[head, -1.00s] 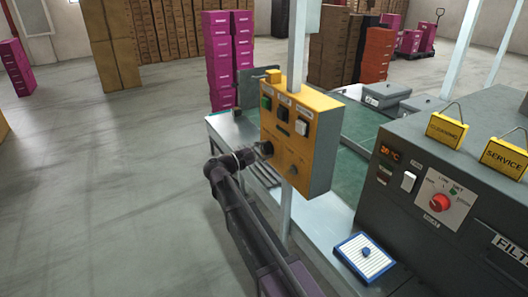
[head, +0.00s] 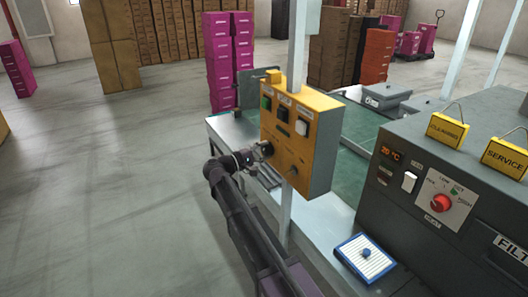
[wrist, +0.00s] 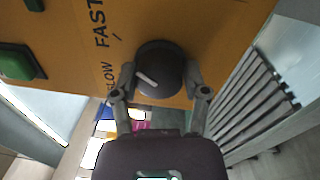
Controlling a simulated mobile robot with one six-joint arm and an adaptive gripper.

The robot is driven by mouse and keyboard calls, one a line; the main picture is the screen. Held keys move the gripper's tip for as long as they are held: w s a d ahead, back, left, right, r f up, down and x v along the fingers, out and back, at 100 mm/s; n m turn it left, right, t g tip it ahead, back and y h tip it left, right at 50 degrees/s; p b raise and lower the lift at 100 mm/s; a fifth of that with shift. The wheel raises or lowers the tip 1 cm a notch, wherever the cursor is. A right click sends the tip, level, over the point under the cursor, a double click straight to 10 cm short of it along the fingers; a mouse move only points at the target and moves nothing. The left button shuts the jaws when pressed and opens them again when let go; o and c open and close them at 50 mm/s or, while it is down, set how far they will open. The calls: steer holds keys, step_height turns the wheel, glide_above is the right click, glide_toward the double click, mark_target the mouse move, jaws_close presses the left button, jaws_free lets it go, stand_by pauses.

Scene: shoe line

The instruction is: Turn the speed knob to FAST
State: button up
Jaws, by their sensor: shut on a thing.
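The speed knob (wrist: 168,66) is a dark round knob with a white pointer line, on the yellow control box (head: 312,160). In the wrist view the printed words FAST and SLOW stand to its left. The pointer line slants up and left, toward the space between the two words. My gripper (wrist: 160,80) is shut on the knob, one finger on each side. In the head view my gripper (head: 263,151) reaches the box's left face, and the knob is mostly hidden there.
A green button (wrist: 18,62) sits near the knob, and a black switch (head: 301,127) is on the same face. A grey metal post (head: 297,50) carries the box. A grey machine (head: 465,150) with a red dial stands at right. Open floor lies at left.

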steer(key=o, duration=1.1)
steer(key=shift+d, duration=0.1)
steer(key=shift+o, duration=0.2)
steer(key=shift+n, duration=0.5)
